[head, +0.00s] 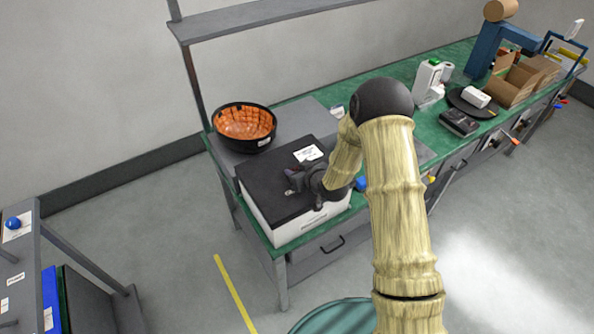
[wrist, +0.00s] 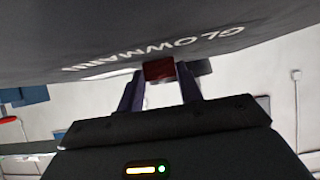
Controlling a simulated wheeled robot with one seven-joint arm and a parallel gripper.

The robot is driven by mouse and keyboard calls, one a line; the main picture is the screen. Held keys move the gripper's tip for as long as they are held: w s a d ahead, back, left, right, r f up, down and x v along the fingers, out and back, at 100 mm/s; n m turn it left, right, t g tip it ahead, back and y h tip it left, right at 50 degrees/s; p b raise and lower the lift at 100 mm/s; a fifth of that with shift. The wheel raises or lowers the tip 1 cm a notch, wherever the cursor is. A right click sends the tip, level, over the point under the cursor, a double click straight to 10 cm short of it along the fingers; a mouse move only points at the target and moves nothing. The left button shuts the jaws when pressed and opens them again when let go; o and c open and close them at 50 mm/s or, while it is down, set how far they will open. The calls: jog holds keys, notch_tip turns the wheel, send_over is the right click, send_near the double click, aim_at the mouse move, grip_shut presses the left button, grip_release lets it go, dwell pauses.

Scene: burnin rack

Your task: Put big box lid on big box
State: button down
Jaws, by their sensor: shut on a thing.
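The big box (head: 290,229) is white and stands at the left end of the green-topped bench. The black big box lid (head: 270,180) lies over its top, with a white label on it. From the head view I cannot tell whether it sits fully down all round. My gripper (head: 298,180) is over the lid's right part. In the wrist view the lid's dark surface with pale lettering (wrist: 150,45) fills the top. My gripper's fingers (wrist: 160,85) are shut around a small dark red part at the lid; its outline is partly hidden.
A black bowl with an orange patterned inside (head: 244,124) stands behind the box. A shelf (head: 250,18) overhangs the back of the bench (head: 390,80). Cartons (head: 515,80) and devices occupy the right end. A teal round object (head: 335,317) is on the floor in front.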

jog(key=shift+f+b, duration=0.9)
jog(key=shift+b, duration=0.25)
dwell(0.6)
jog(key=c, duration=0.9)
grip_release()
jog(key=shift+o, duration=0.2)
jog(key=shift+s+d, duration=0.1)
jog(key=b+v, duration=0.3)
jog(key=v, duration=1.4)
jog(key=shift+r+b, duration=0.2)
jog(key=shift+b, duration=0.2)
